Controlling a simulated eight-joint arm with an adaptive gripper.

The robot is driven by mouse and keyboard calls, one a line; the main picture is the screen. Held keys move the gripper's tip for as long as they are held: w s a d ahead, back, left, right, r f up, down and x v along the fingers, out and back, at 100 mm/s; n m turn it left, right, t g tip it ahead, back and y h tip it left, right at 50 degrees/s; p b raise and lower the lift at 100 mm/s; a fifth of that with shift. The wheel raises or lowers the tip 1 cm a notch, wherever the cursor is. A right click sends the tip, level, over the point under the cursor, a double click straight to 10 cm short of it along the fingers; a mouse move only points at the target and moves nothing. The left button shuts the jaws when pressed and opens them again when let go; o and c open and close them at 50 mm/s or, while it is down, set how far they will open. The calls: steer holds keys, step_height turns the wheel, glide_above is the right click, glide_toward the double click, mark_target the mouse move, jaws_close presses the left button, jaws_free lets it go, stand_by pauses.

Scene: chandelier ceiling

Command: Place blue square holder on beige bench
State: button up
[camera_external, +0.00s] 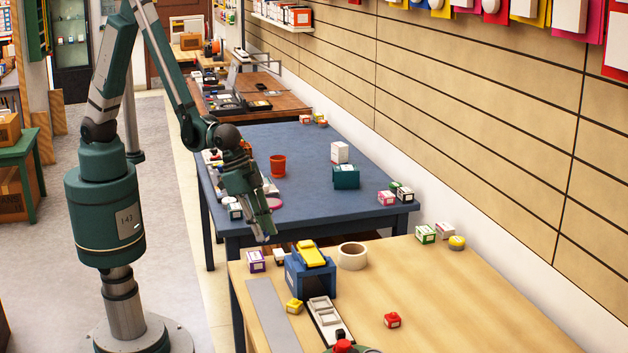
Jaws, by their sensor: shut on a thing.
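My gripper (264,234) points down over the front left edge of the blue table, close to the beige bench's far left corner. It is shut on a small bluish thing (262,238) that barely shows at the fingertips; I cannot tell if it is the blue square holder. The beige bench (450,290) fills the lower right. A larger blue block-shaped holder (296,281) stands upright on the bench's left part, below and right of my gripper and apart from it. A yellow piece (311,254) lies on its top.
A purple-and-white box (256,261), tape roll (352,256), grey strip (272,312), white tray (325,318), yellow item (294,306) and red item (392,320) are on the bench. The blue table (310,205) carries a red-orange cup (278,166) and boxes. The bench's right middle is clear.

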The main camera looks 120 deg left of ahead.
step_height(320, 180, up, 14)
steer(key=w+d+r, duration=0.1)
steer(key=w+d, duration=0.4)
steer(key=w, duration=1)
steer(key=w+d+r, duration=0.1)
steer(key=w+d, duration=0.4)
steer(key=w, duration=1.1)
steer(key=w+d+r, duration=0.1)
steer(key=w+d, duration=0.3)
steer(key=w, duration=1.1)
steer(key=w+d+f, duration=0.3)
steer(key=w+d, duration=0.6)
steer(key=w, duration=0.2)
steer(key=shift+s+a+f, duration=0.1)
steer(key=shift+f, duration=1.1)
steer(key=shift+s+a+f, duration=0.1)
steer(key=shift+f, duration=1.05)
steer(key=shift+f, duration=3.15)
steer(key=shift+f+b, duration=0.5)
steer(key=shift+f, duration=1.35)
